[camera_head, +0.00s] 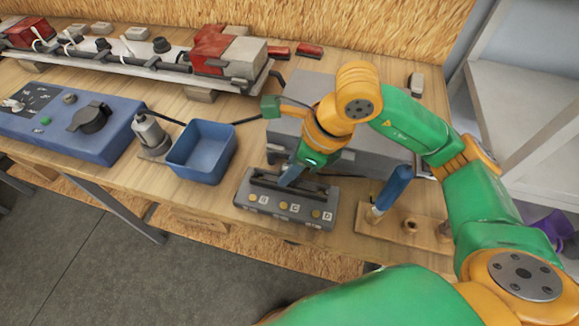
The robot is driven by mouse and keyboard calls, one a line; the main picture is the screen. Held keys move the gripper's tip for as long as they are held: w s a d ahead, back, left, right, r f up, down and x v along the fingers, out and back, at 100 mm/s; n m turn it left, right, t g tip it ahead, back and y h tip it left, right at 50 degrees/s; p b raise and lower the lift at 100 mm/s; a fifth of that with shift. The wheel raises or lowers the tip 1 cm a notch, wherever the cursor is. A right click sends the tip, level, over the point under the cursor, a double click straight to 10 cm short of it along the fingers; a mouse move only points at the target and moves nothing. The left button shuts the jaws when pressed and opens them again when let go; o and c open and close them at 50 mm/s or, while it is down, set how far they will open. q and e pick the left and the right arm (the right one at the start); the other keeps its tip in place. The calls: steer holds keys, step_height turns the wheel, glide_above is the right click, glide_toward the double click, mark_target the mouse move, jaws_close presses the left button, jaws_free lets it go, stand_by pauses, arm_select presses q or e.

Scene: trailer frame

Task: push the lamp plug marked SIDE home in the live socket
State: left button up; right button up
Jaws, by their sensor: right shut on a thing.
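The grey socket block (318,214) stands on the bench near its front edge. Its front carries round yellowish spots and the letters B, C and D, and a dark bar or slot runs along its top. I cannot read SIDE, nor tell how deep the plug sits or which socket is live. My left gripper is not in view.
A blue tray (201,152) stands left of the block. A blue-handled tool (391,190) stands in a wooden rack (420,232) to the right. A blue control panel (65,122) is at the left. Behind, a light bar (130,62) carries a red lamp unit (229,52).

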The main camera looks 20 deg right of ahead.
steer(key=shift+f+b, duration=0.35)
steer(key=shift+b, duration=0.05)
steer(key=o, duration=1.3)
step_height(320, 180, up, 7)
steer(key=p, duration=0.5)
steer(key=shift+r, duration=0.1)
